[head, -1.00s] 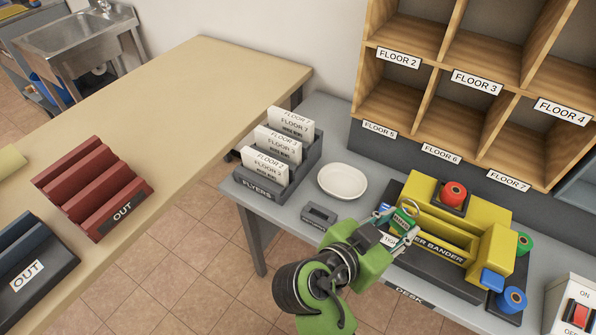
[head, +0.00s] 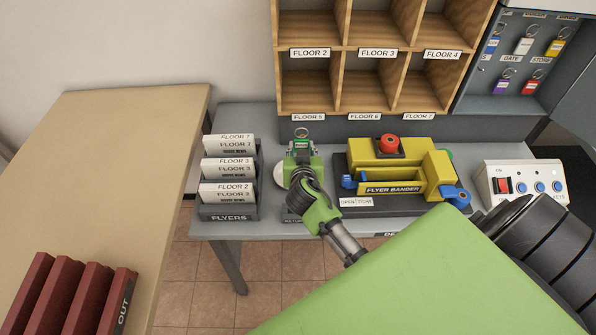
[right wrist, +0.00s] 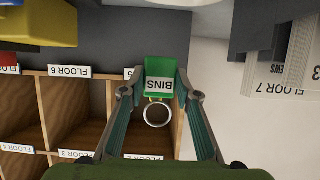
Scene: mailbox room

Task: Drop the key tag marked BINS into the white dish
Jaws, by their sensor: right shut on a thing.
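My right gripper (head: 301,152) is shut on the green key tag (head: 301,143), whose metal ring sticks up. In the right wrist view the tag (right wrist: 160,78) reads BINS, upside down, between the fingers (right wrist: 160,92). The white dish (head: 279,175) stands on the grey desk between the flyer rack and the flyer bander. Most of it is hidden behind my right gripper; a pale edge (right wrist: 185,3) shows at the top of the wrist view. The gripper appears over or near the dish; its exact height is unclear. My left gripper is out of view.
The flyer rack (head: 229,212) is left of the dish, the yellow flyer bander (head: 392,172) right. A small dark holder (head: 291,217) is in front, partly hidden. Pigeonholes (head: 376,95) stand behind. A key cabinet (head: 520,75) and switch box (head: 522,183) are at the right.

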